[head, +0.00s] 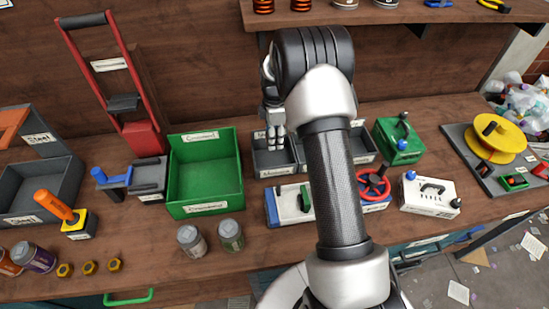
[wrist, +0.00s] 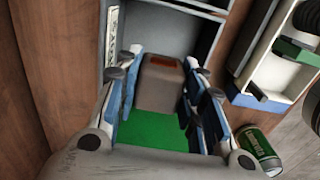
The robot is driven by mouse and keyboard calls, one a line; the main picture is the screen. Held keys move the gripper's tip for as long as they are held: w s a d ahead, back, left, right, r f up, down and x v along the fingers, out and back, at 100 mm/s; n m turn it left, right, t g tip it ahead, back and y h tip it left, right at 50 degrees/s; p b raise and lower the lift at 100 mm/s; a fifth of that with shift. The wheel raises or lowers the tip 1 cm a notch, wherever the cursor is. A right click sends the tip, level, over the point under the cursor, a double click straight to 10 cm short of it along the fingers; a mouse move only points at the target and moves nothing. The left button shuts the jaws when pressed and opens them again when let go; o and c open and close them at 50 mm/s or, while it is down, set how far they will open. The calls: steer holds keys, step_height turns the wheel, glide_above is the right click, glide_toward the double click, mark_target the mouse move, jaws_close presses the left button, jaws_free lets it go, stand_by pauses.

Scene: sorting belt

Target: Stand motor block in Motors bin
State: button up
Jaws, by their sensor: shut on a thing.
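My gripper (head: 275,143) is over the left part of a row of grey bins (head: 277,172) at the back of the bench. In the wrist view, my gripper (wrist: 163,78) is shut on a grey block with a brownish end, the motor block (wrist: 160,82). A green surface shows between the fingers; I cannot tell whether it belongs to the block. A grey bin wall with a white label (wrist: 112,36) is just beyond the fingers. The labels are too small to read surely. In the head view the block is hard to make out, and my arm covers part of the bins.
A green bin (head: 207,207) stands left of the grey bins. Two jars (head: 231,235) stand before it. A blue-and-white device (head: 272,207), a red-wheeled valve (head: 373,184) and a white case (head: 430,195) stand in front. A green box (head: 398,143) is to the right.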

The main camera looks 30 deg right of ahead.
mark_target(275, 161)
step_height(275, 161, down, 9)
steer(key=shift+f+b, duration=0.15)
steer(key=shift+b, duration=0.95)
steer(key=shift+f, duration=0.1)
steer(key=o, duration=1.3)
steer(key=shift+c, duration=0.2)
